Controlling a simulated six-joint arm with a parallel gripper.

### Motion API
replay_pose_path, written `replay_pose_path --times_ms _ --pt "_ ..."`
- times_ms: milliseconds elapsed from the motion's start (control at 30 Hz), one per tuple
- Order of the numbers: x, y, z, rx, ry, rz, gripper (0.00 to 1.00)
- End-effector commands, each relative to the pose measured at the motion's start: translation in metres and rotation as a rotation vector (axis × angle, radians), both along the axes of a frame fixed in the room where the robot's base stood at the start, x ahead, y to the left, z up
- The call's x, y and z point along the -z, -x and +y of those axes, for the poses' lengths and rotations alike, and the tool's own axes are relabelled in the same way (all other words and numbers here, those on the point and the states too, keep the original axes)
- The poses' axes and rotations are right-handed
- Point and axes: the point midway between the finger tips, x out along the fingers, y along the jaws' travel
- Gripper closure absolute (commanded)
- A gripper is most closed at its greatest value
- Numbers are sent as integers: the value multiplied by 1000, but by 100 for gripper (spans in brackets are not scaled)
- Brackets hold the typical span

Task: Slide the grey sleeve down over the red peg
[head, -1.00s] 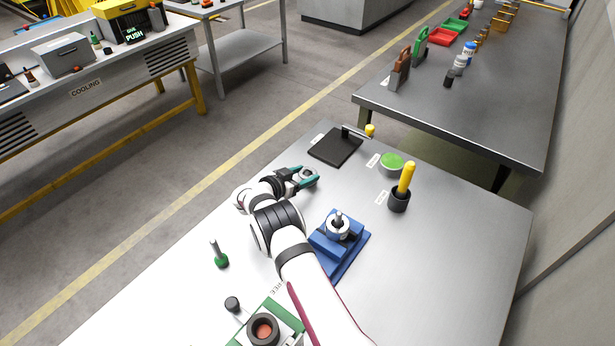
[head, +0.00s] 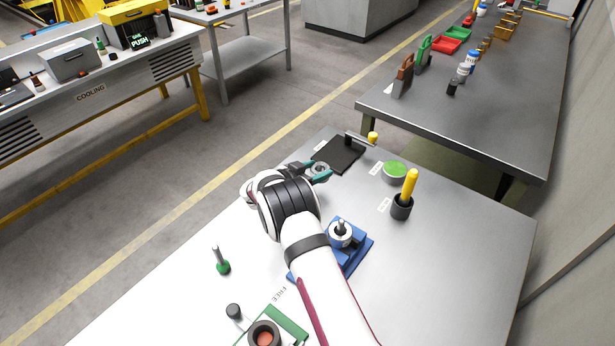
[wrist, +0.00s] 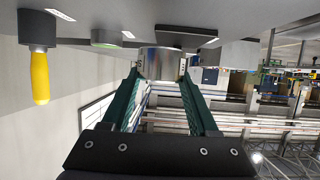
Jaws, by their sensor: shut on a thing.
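My gripper (head: 322,171) has teal fingers and is shut on the grey sleeve (head: 318,168), a short metal ring. In the wrist view, the sleeve (wrist: 161,62) sits between the fingertips. It is over the back left of the bench, in front of the black plate. I cannot tell its exact height. A reddish round centre (head: 265,338) lies inside a black ring on the green fixture at the bottom, partly cut off by the frame.
A blue fixture (head: 358,247) with a metal post stands right of my arm. A black plate (head: 340,153), green disc (head: 395,168) and yellow-handled tool in a black cup (head: 401,207) are at the back. A green-based pin (head: 222,266) stands left. The bench's right side is clear.

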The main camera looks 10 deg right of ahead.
Motion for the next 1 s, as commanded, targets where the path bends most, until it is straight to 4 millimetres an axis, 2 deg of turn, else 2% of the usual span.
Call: replay_pose_path --times_ms 33,200,400,467,567,733,800,900,1000 --pt "-10 5 -12 4 1 -2 100" --pt "-34 26 -48 3 1 -4 100" --pt "-54 42 -72 7 1 -5 100" --pt "-62 49 -70 29 -1 -5 100" --pt "-85 70 -60 115 -2 -8 100" --pt "-120 133 -33 322 -2 -4 100" --pt "-129 160 -23 399 -2 -3 100" --pt "-137 189 -13 478 -1 -1 100" --pt "-139 204 -8 517 0 -1 100"
